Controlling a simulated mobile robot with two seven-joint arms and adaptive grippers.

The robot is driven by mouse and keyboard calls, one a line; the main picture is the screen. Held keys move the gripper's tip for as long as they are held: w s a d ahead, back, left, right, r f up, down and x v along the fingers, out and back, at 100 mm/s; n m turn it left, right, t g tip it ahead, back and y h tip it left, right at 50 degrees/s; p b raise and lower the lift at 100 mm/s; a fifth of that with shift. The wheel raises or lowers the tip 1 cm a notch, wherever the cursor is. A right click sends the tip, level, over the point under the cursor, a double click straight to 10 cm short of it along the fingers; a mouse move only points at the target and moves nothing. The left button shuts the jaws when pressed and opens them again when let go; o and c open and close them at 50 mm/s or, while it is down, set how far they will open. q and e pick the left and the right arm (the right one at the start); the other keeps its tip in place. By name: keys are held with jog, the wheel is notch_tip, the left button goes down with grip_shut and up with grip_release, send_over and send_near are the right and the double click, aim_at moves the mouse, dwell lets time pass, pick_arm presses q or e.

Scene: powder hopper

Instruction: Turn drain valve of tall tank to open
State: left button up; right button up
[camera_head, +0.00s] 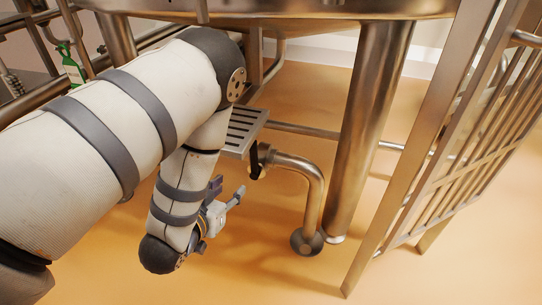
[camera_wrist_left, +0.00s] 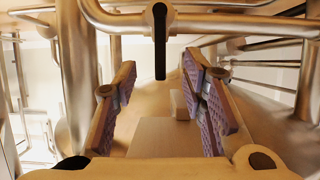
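The drain valve has a black handle (camera_head: 254,160) at the left end of a bent steel pipe (camera_head: 313,190) under the tall tank (camera_head: 300,9). In the left wrist view the black handle (camera_wrist_left: 160,40) hangs straight down from a horizontal pipe (camera_wrist_left: 205,22). My left gripper (camera_head: 228,190) is below and left of the handle in the head view. In the left wrist view my left gripper (camera_wrist_left: 160,88) is open and empty, its purple-padded fingers apart, with the handle ahead between their tips. Contact with the handle is not seen. My right gripper is out of view.
A thick steel leg (camera_head: 368,120) stands right of the pipe, with a barred steel frame (camera_head: 455,150) farther right. A slotted step (camera_head: 243,130) lies just above the handle in the picture. A green bottle (camera_head: 70,65) is at upper left. The orange floor (camera_head: 250,265) is clear.

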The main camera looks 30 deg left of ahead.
aim_at(252, 151)
pick_arm(q)
jog(key=w+a, duration=0.1)
jog(key=w, duration=0.3)
jog(key=w+a, duration=0.1)
jog(key=w, duration=0.3)
jog(key=w+a+b, duration=0.1)
jog(key=w, duration=0.3)
jog(key=b+x, duration=0.1)
jog(key=x, duration=0.3)
jog(key=shift+w+f, duration=0.1)
jog(key=shift+w, duration=0.25)
grip_shut()
